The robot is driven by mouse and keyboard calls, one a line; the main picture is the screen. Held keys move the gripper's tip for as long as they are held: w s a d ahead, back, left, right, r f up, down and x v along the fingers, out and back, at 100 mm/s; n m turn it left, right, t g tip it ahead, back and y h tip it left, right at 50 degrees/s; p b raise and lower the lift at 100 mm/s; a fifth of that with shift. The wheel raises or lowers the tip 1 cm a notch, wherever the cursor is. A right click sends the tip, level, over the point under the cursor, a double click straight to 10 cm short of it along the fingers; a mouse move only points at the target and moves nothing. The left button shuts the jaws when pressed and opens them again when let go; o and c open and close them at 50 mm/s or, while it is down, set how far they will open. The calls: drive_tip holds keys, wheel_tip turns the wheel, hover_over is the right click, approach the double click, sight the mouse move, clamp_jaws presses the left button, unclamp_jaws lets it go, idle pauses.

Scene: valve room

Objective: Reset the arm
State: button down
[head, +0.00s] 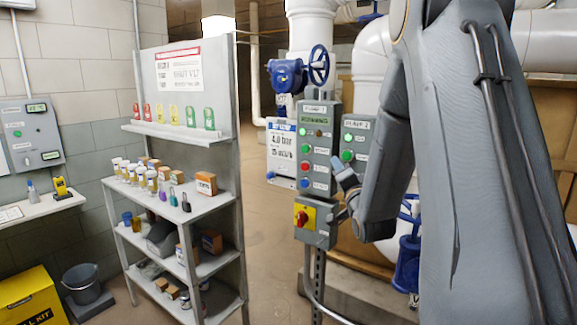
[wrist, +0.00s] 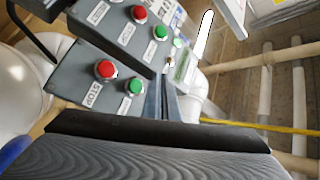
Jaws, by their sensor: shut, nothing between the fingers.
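My arm fills the right side of the head view and reaches down to a grey pump control box (head: 316,150) on a post. My gripper (head: 345,178) is in front of the box's right edge, beside its lower buttons; most of it is hidden behind my own wrist. In the wrist view the narrow fingers (wrist: 168,82) are together with nothing between them. They point toward the control box (wrist: 122,55), which shows red and green buttons. I cannot tell whether the fingertips touch it.
A second control box (head: 355,140) stands just behind. Below is a yellow plate with a red knob (head: 301,217). A blue valve wheel (head: 319,65) and white pipes are behind. A shelf rack (head: 240,230) stands left; open floor (head: 272,240) lies between.

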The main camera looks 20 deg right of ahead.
drive_tip(key=s+a+f+n+g+y, duration=0.1)
drive_tip(key=s+a+f+n+g, duration=0.3)
drive_tip(key=f, duration=0.3)
drive_tip(key=s+a+f+n+g, duration=0.3)
drive_tip(key=s+a+f+g, duration=0.1)
drive_tip(key=a+f+g, duration=0.25)
drive_tip(key=s+a+f+n+g, duration=0.2)
drive_tip(key=s+a, duration=0.1)
drive_tip(key=s, duration=0.4)
drive_tip(key=s+a+f+n+g+y, duration=0.1)
drive_tip(key=s+a+f+n+g, duration=0.1)
drive_tip(key=s, duration=0.6)
drive_tip(key=s+a+f+n+g, duration=0.2)
drive_tip(key=s+a+g, duration=0.2)
drive_tip(key=s, duration=0.3)
drive_tip(key=shift+s+f+y, duration=0.3)
drive_tip(key=shift+f+y, duration=0.1)
